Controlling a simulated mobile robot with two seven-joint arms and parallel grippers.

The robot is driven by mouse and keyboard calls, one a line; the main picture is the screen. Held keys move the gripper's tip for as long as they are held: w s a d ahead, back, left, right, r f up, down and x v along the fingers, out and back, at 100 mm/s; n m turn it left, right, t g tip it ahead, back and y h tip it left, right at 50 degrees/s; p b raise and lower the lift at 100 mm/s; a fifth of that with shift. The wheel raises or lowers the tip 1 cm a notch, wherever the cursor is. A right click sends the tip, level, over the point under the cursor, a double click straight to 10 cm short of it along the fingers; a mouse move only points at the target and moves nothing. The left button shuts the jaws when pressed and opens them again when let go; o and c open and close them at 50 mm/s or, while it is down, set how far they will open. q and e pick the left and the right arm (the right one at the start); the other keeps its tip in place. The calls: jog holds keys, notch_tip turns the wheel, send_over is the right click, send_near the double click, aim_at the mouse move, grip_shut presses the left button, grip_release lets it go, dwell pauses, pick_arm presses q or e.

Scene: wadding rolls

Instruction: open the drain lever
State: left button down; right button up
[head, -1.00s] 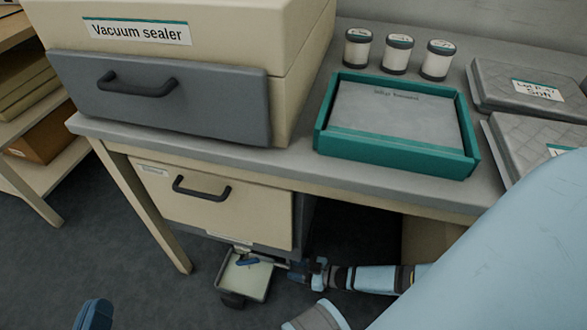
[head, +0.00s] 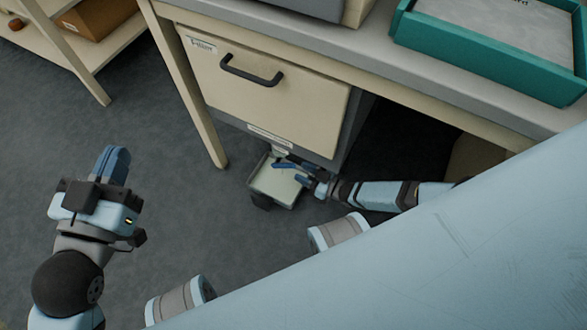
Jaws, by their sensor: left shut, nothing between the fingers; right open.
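A cream unit with a dark handle (head: 252,70) stands under the bench. A pale drain tray (head: 272,188) sits low below its front, with a small outlet fitting (head: 279,151) above it. My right gripper (head: 289,171) reaches in from the right, open, with its blue fingers at the tray's upper right edge, just below the outlet. I cannot make out the drain lever apart from the fingers, nor tell whether they touch it. My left gripper (head: 112,165) is shut and empty over the floor at left, away from the unit.
The bench top (head: 440,75) overhangs the unit and carries a teal tray (head: 482,68). A bench leg (head: 190,90) stands left of the unit. A shelf with a brown box (head: 97,17) is at upper left. The floor at left is clear.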

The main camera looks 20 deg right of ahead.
aim_at(293, 168)
jog(key=shift+b+x, duration=0.4)
jog(key=shift+x, duration=1.65)
jog(key=shift+r, duration=0.1)
grip_shut()
